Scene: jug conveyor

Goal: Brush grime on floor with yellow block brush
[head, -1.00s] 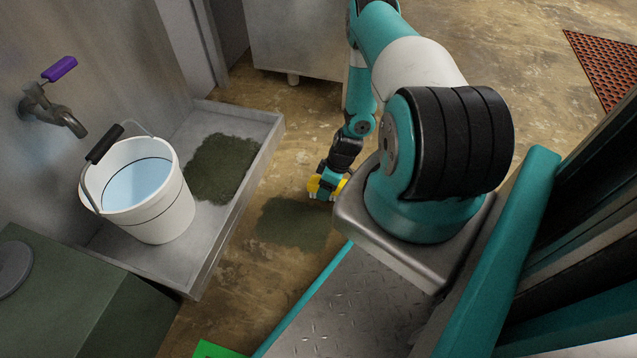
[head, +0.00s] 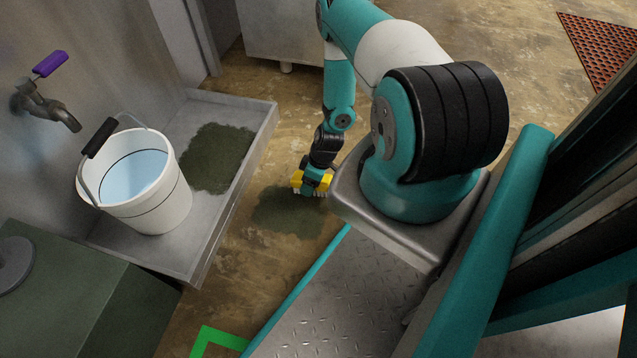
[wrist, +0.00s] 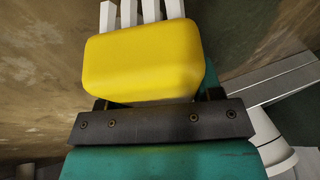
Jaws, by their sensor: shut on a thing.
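The yellow block brush (wrist: 140,62) is held in my gripper (wrist: 155,105), with its white bristles pointing away from the gripper in the wrist view. In the head view, my gripper (head: 314,180) is shut on the yellow brush (head: 298,179) and is low over the far right edge of the floor grime (head: 287,212). The white bristle ends show beneath the yellow block. I cannot tell whether they touch the floor. The grime on the floor is a dark green patch beside the grey tray. My gripper hides a small part of it.
A low grey tray (head: 208,258) against the wall holds a second grime patch (head: 216,157) and a white bucket of water (head: 165,207). A tap with a purple handle (head: 50,63) is above. A green cabinet (head: 60,290) stands at lower left. My base borders the floor patch.

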